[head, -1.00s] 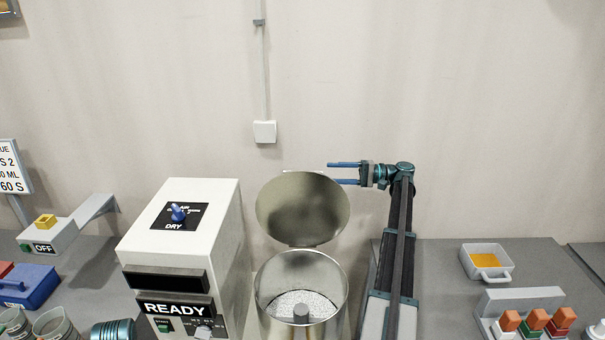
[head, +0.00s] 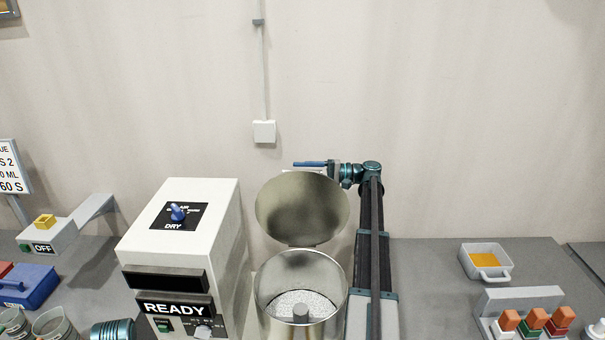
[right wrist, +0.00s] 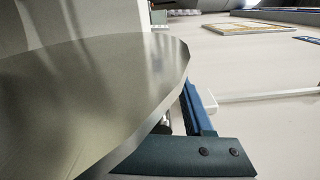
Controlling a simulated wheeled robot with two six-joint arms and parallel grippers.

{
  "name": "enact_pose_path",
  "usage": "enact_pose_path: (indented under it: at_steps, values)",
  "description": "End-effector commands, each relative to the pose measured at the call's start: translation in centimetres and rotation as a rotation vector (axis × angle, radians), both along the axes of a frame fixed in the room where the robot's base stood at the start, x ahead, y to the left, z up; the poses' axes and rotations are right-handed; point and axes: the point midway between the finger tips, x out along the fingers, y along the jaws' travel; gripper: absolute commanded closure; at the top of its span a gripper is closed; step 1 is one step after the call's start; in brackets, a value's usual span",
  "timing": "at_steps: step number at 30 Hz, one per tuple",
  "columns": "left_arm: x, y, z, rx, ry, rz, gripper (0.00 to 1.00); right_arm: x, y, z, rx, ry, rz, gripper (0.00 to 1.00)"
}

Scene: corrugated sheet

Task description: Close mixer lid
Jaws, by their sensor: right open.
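The mixer lid (head: 302,208) is a round metal disc standing open, upright at the back of the mixer bowl (head: 268,283). The bowl is open at the top and holds pale granules (head: 290,301) around a central post. My right gripper (head: 308,166) is open at the lid's top edge, fingers pointing left. One blue finger shows above the edge; the other is hidden behind the lid. In the right wrist view the lid (right wrist: 90,95) fills the left side, close to a blue finger (right wrist: 200,108). I cannot tell whether they touch.
A white control box (head: 180,245) reading READY stands left of the mixer. A grey dish with orange contents (head: 488,264) and a rack of orange-topped items (head: 530,322) are on the right. The counter between my right arm and the dish is clear.

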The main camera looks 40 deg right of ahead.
Motion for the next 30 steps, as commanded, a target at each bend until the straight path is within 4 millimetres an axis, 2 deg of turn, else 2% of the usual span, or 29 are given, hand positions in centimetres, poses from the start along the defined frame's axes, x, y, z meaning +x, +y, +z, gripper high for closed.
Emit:
enact_pose_path:
  at_steps: [1, 9, 30]
  values:
    - [0.00, 0.00, 0.00, 0.000, 0.000, 0.000, 0.50, 0.00, -0.01, 0.00, 0.000, 0.000, 0.000, 0.52]
    - [0.00, 0.00, 0.00, 0.000, 0.000, 0.000, 0.50, -0.01, -0.03, 0.00, 0.000, 0.000, 0.000, 1.00]
    - [0.00, 0.00, 0.00, 0.000, 0.000, 0.000, 0.50, -0.04, -0.04, -0.04, -0.001, 0.002, 0.000, 1.00]
